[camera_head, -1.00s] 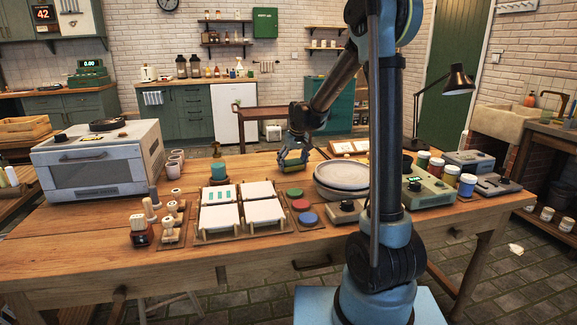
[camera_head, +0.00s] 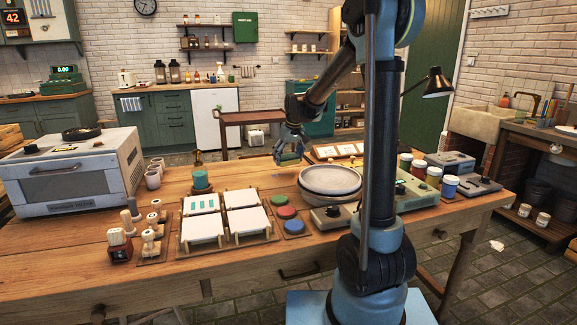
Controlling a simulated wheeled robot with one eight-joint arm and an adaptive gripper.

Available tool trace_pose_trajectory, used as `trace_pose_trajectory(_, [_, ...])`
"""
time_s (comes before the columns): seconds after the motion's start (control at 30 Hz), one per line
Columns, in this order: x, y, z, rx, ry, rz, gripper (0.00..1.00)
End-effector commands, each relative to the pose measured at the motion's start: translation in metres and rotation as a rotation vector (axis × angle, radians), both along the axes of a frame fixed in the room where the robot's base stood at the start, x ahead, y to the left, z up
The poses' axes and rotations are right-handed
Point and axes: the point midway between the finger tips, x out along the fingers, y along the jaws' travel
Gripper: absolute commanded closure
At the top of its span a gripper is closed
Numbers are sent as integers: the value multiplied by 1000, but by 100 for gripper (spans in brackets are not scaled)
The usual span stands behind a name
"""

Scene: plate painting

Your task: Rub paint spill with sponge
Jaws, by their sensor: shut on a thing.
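My gripper (camera_head: 287,157) is over the wooden table (camera_head: 250,181), behind the bare patch left of the grey round wheel. It is small and dark in this view. It is shut on the sponge (camera_head: 289,162), which shows only as a thin greenish strip under the fingers; I cannot tell whether it touches the wood. A faint pale-blue smear, seemingly the paint spill (camera_head: 279,176), lies on the table just in front of the gripper.
The grey wheel (camera_head: 330,182) stands close on the right. A teal jar (camera_head: 200,180), white tile racks (camera_head: 246,221) and coloured paint pads (camera_head: 286,212) lie in front and left. Framed tiles (camera_head: 336,151) lie behind. A white kiln (camera_head: 75,172) fills the table's left end.

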Motion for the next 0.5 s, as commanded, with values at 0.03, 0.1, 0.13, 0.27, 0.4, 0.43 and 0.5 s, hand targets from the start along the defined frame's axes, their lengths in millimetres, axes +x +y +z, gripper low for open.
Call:
trace_pose_trajectory(0.03, [0,0,5,0,0,0,52])
trace_pose_trajectory(0.1, [0,0,11,0,0,0,52])
trace_pose_trajectory(0.13, [0,0,14,0,0,0,52])
trace_pose_trajectory(0.27, [0,0,25,0,0,0,52])
trace_pose_trajectory(0.4, [0,0,32,0,0,0,52])
trace_pose_trajectory(0.43, [0,0,33,0,0,0,52])
trace_pose_trajectory(0.5, [0,0,33,0,0,0,52])
